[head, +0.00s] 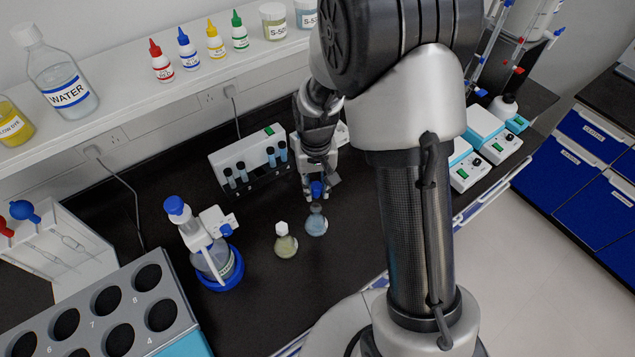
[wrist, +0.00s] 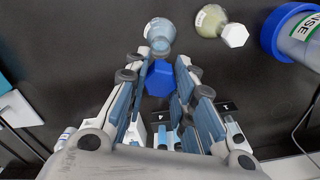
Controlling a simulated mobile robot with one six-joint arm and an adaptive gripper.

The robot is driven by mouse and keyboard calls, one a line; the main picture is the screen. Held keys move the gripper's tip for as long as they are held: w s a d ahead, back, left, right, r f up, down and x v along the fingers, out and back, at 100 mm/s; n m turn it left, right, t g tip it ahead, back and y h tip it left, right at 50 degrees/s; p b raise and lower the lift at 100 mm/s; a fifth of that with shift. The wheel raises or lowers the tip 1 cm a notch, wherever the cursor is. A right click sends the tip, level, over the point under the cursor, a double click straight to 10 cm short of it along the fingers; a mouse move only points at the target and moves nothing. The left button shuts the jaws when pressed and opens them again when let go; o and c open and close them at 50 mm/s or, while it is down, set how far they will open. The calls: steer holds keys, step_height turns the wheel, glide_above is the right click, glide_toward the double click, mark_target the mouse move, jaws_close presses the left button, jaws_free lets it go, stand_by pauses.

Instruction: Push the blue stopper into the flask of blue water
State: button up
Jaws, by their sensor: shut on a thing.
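The blue stopper (head: 317,188) is held between the fingers of my gripper (head: 319,190), which points down over the black bench. In the wrist view the stopper (wrist: 160,78) sits between the fingertips (wrist: 158,70). The flask of blue water (head: 316,224) stands upright on the bench just below the stopper in the head view. In the wrist view the flask (wrist: 160,35) shows just beyond the fingertips, its neck partly hidden. I cannot tell whether the stopper touches the flask's mouth.
A white-capped flask of yellowish liquid (head: 286,244) stands close to the left. A rinse bottle (head: 214,262) in a blue ring is farther left. A rack with vials (head: 250,165) stands behind my gripper. A grey holder with round holes (head: 104,304) is at lower left.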

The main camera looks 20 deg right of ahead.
steer(key=shift+a+f, duration=0.1)
steer(key=shift+a, duration=0.1)
steer(key=shift+d+f+b, duration=0.25)
steer(key=shift+f+b, duration=0.35)
steer(key=shift+f, duration=0.15)
steer(key=shift+f+b, duration=1.4)
steer(key=shift+f, duration=0.5)
steer(key=shift+f+b, duration=1.05)
steer(key=shift+f, duration=0.35)
steer(key=o, duration=0.8)
steer(key=shift+c, duration=0.2)
steer(key=shift+r, duration=0.1)
step_height(320, 180, up, 11)
steer(key=shift+r, duration=0.45)
